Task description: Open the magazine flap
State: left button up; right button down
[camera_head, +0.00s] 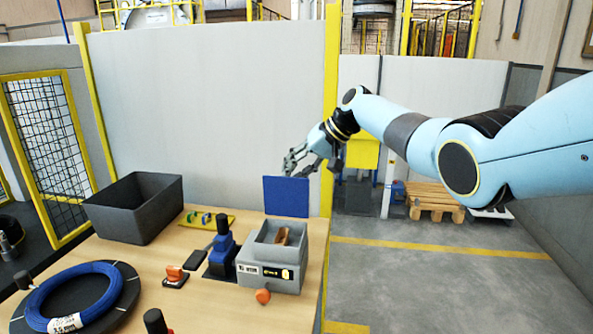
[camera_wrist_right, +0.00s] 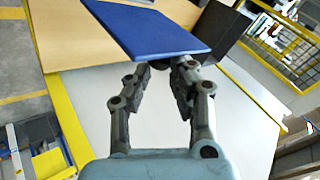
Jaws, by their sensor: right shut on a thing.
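The magazine is a grey box (camera_head: 262,270) with a label and yellow marking on its front, at the right part of the table. Its top is open and something brown (camera_head: 283,236) shows inside. The blue magazine flap (camera_head: 286,196) stands upright at the back of the box. My right gripper (camera_head: 304,168) is at the flap's top edge. In the right wrist view the blue flap (camera_wrist_right: 155,28) reaches to the fingertips of the right gripper (camera_wrist_right: 160,67), which are shut on its edge. The exact contact is partly hidden. My left gripper is out of view.
On the wooden table (camera_head: 200,310) are a dark grey bin (camera_head: 135,208), a blue coil (camera_head: 75,298) on a black disc, a blue device (camera_head: 222,250) with a black handle, an orange button (camera_head: 175,275), an orange knob (camera_head: 263,296) and a yellow tray (camera_head: 190,222). A grey wall panel stands behind.

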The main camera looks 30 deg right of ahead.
jog(key=shift+s+a+f, duration=0.1)
jog(key=shift+s+f, duration=0.15)
jog(key=shift+f, duration=0.45)
jog(key=c, duration=1.3)
grip_release()
jog(key=shift+w, duration=0.1)
jog(key=shift+o, duration=0.9)
jog(key=shift+w+f, duration=0.1)
jog(key=shift+f, duration=0.05)
jog(key=shift+w+a, duration=0.1)
jog(key=v, duration=1.2)
jog(key=shift+w+r, duration=0.2)
jog(key=shift+r, duration=0.1)
